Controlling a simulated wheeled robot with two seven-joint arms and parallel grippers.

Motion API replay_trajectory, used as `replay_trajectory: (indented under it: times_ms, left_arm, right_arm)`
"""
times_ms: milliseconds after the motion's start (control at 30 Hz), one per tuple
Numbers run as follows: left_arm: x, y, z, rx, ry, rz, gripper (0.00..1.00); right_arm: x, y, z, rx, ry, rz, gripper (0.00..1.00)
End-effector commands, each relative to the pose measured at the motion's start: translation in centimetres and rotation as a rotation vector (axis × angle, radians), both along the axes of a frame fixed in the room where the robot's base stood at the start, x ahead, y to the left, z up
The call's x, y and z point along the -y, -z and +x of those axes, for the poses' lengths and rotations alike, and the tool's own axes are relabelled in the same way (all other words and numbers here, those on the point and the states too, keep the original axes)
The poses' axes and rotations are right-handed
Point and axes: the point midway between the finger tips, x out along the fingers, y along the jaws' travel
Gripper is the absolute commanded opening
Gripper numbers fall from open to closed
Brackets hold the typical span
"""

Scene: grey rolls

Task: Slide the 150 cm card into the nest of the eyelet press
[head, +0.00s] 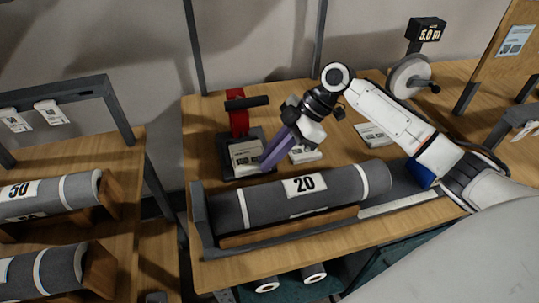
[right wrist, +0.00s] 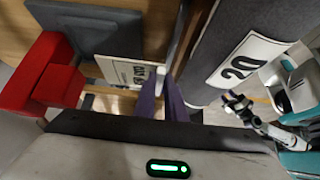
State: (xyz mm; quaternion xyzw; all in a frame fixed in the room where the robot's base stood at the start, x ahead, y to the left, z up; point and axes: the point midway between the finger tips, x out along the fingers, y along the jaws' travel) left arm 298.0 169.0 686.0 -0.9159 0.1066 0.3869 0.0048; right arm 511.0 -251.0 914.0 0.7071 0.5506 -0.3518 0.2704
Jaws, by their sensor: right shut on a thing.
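The eyelet press stands at the back left of the bench, with a red column (head: 238,118), a dark handle and a dark base plate (right wrist: 104,28). A pale card (head: 245,156) with dark print is at the front of the press, over its base. It also shows in the right wrist view (right wrist: 122,70), where its figures are hard to read. My right gripper (head: 265,164) has purple fingers, shut on the card's right edge. The fingers (right wrist: 166,90) hide that edge, and I cannot tell how far the card sits in the nest.
A grey roll marked 20 (head: 340,190) lies in a cradle just in front of the press. Pale cards (head: 305,154) lie right of my gripper, with others (head: 375,135) farther right. A reel under a 5.0 m display (head: 427,32) stands at the back right. Marked rolls (head: 45,198) fill the left rack.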

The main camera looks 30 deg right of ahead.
Motion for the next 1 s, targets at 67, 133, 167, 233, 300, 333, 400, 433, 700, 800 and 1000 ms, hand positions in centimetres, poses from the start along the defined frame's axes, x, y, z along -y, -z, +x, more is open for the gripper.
replay_trajectory:
  times_ms: [67, 133, 167, 233, 300, 333, 400, 433, 700, 800, 1000]
  left_arm:
    - [0.0, 0.0, 0.0, 0.0, 0.0, 0.0, 0.4]
    - [0.0, 0.0, 0.0, 0.0, 0.0, 0.0, 0.4]
    - [0.0, 0.0, 0.0, 0.0, 0.0, 0.0, 0.4]
    - [0.0, 0.0, 0.0, 0.0, 0.001, 0.001, 0.4]
    - [0.0, -0.1, 0.0, 0.0, 0.001, 0.001, 0.4]
    - [0.0, -0.2, 0.0, 0.0, 0.001, 0.001, 0.4]
    - [0.0, -0.1, -0.1, 0.0, 0.001, 0.001, 0.4]
    - [0.0, 0.1, -0.1, 0.0, 0.001, 0.001, 0.4]
    - [0.0, 1.7, -0.3, -0.005, 0.001, 0.0, 0.4]
    - [0.0, 2.3, -0.3, -0.005, 0.001, 0.0, 0.4]
    - [0.0, 3.4, -0.4, -0.006, 0.001, 0.0, 0.4]
  right_arm:
    - [0.0, -0.1, 0.1, 0.003, 0.001, 0.0, 0.0]
    - [0.0, -0.1, 0.1, 0.004, 0.002, 0.0, 0.0]
    - [0.0, -0.1, 0.1, 0.003, 0.002, 0.0, 0.0]
    - [0.0, -0.1, 0.1, 0.003, 0.002, 0.0, 0.0]
    - [0.1, -0.2, 0.0, 0.005, 0.003, 0.003, 0.0]
    - [0.2, -0.2, 0.0, 0.006, 0.004, 0.005, 0.0]
    - [0.2, 0.0, 0.0, 0.008, 0.004, 0.009, 0.0]
    - [0.2, 0.3, 0.1, 0.008, 0.004, 0.009, 0.0]
    - [0.4, 2.2, 0.9, 0.008, 0.004, 0.008, 0.0]
    - [0.5, 3.0, 1.3, 0.008, 0.004, 0.008, 0.0]
    - [0.6, 4.3, 1.9, 0.008, 0.003, 0.008, 0.0]
